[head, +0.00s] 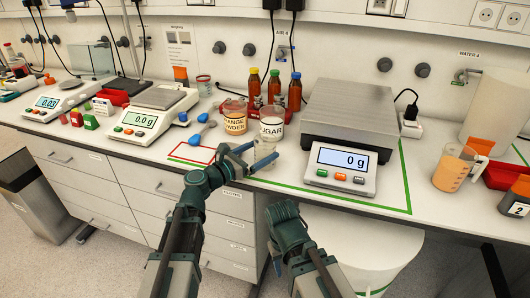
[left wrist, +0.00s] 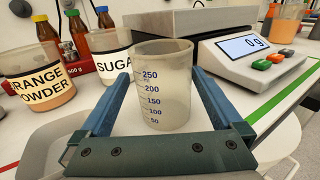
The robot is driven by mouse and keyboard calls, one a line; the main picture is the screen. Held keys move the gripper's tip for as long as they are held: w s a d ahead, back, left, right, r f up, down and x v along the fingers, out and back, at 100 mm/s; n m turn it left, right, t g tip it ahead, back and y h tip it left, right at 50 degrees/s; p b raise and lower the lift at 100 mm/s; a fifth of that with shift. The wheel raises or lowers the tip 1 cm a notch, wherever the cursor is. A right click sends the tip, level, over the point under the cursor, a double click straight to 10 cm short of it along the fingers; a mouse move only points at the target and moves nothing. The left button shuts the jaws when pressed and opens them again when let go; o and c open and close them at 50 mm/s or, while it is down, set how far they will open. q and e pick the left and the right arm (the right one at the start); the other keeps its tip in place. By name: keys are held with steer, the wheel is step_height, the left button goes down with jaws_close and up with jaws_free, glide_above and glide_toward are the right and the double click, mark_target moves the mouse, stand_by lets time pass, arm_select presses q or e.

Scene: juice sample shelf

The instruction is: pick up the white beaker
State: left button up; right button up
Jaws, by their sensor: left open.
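The white beaker (left wrist: 162,88) is a translucent cup with blue graduations from 50 to 250. It stands upright on the bench near the front edge. In the head view the beaker (head: 265,150) is partly hidden by my left gripper (head: 262,154). My left gripper is open, with one blue finger on each side of the beaker; in the left wrist view a gap shows beside it. My right gripper (head: 287,228) is below and in front of the bench edge, and its fingertips do not show clearly.
The sugar beaker (head: 271,125) and orange powder beaker (head: 234,117) stand close behind and left. A large scale (head: 347,120) reading 0 g stands to the right. Brown bottles (head: 274,88) in a red rack are behind. A beaker of orange liquid (head: 452,168) is far right.

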arm_select(q)
steer(key=x, duration=0.5)
steer(key=shift+d+r, duration=0.1)
steer(key=shift+d, duration=0.1)
steer(key=shift+s, duration=0.1)
steer(key=c, duration=1.2)
steer(key=shift+r, duration=0.15)
